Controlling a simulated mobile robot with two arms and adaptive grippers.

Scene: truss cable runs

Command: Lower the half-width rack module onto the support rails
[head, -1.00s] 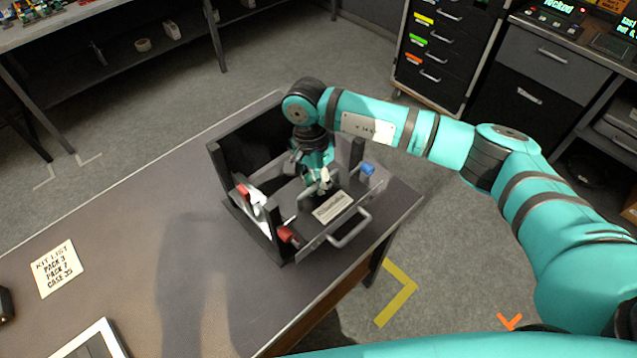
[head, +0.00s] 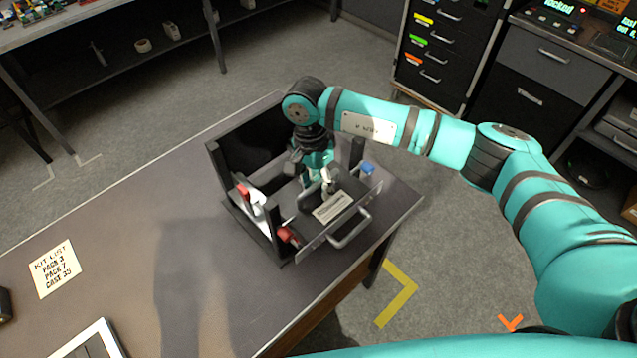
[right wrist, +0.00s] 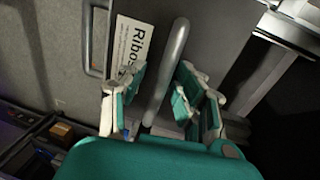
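The half-width rack module (head: 355,193) is a dark grey tray with a pale label, a front panel and a front handle (head: 350,229). It sits inside an open black rack frame (head: 228,150) on the bench; whether it touches the support rails is hidden. My right gripper (head: 327,184) points down at the module's top. In the right wrist view, its fingers (right wrist: 160,85) straddle a grey bar handle (right wrist: 172,60), with small gaps visible on both sides. My left gripper is not in view.
Red clips (head: 288,236) and a blue clip (head: 367,169) sit at the frame's front posts. A kit list card (head: 55,268) and a white-edged tablet or frame (head: 92,343) lie on the left of the bench. The middle of the bench (head: 190,240) is clear.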

